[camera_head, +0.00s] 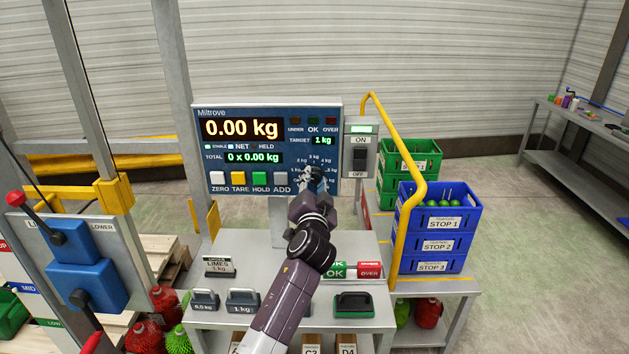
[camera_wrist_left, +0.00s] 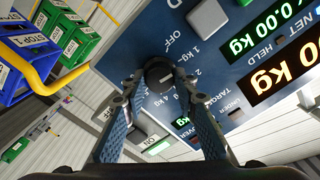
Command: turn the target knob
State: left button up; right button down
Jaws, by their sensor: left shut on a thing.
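The scale panel (camera_head: 200,135) stands on the metal bench and reads 0.00 kg, with TARGET at 1 kg. The target knob (camera_wrist_left: 159,74) is black and round, with a pale pointer line, and sits on the blue panel among OFF and kg marks. My left gripper (camera_wrist_left: 160,84) is shut on the knob, one blue-padded finger on each side. In the head view my left gripper (camera_head: 315,180) reaches the panel's lower right and hides most of the knob. My right gripper is not in view.
An ON/OFF switch box (camera_head: 360,150) stands just right of the panel. A yellow rail (camera_head: 411,215) rises beside blue crates (camera_head: 463,225). A lever box (camera_head: 85,265) is at left.

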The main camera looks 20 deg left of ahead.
pick_arm(q)
jog(key=o, duration=0.7)
jog(key=shift+a, duration=0.15)
jog(key=o, duration=0.4)
jog(key=shift+w+f, duration=0.1)
jog(key=shift+w, duration=0.05)
jog(key=shift+o, duration=0.2)
jog(key=shift+s+d, duration=0.25)
jog(key=shift+s, duration=0.4)
jog(key=v, duration=1)
jog(key=shift+s, duration=0.3)
